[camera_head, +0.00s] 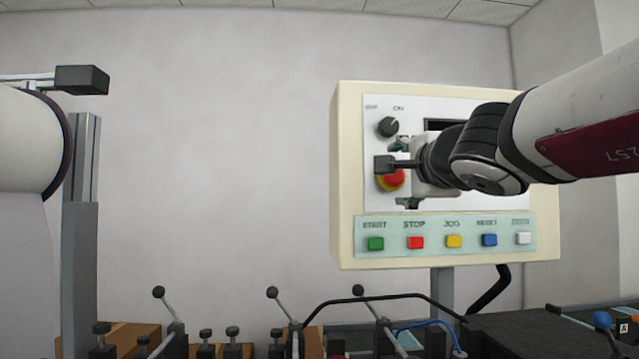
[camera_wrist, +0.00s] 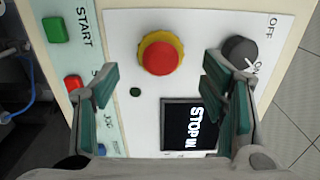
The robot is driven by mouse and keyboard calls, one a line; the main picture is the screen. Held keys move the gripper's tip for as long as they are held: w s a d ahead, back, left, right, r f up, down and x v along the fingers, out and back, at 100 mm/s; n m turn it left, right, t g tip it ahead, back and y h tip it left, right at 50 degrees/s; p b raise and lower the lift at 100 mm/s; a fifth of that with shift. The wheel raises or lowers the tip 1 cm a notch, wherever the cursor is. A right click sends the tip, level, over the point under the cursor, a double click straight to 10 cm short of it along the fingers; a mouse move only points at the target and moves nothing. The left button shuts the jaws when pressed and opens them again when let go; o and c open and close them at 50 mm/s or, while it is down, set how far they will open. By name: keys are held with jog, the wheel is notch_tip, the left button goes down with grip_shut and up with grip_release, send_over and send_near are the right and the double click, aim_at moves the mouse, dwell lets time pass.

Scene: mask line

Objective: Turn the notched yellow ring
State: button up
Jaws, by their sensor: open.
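The yellow ring (camera_wrist: 142,57) sits around the base of a red mushroom button (camera_wrist: 163,58) on the white face of a control box. In the wrist view, both lie beyond the fingertips, near the top centre. In the head view, the red button (camera_head: 397,177) and a bit of the yellow ring (camera_head: 385,184) show partly behind my gripper (camera_head: 405,173). I cannot tell whether any finger touches the panel.
A black ON/OFF knob (camera_wrist: 239,53) is close to one finger. Start (camera_head: 376,243), stop (camera_head: 416,242) and other coloured buttons line the box's lower edge. Levers (camera_head: 272,293) stand below.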

aim_at(396, 176)
jog(key=shift+w, duration=2.25)
jog(key=c, duration=1.2)
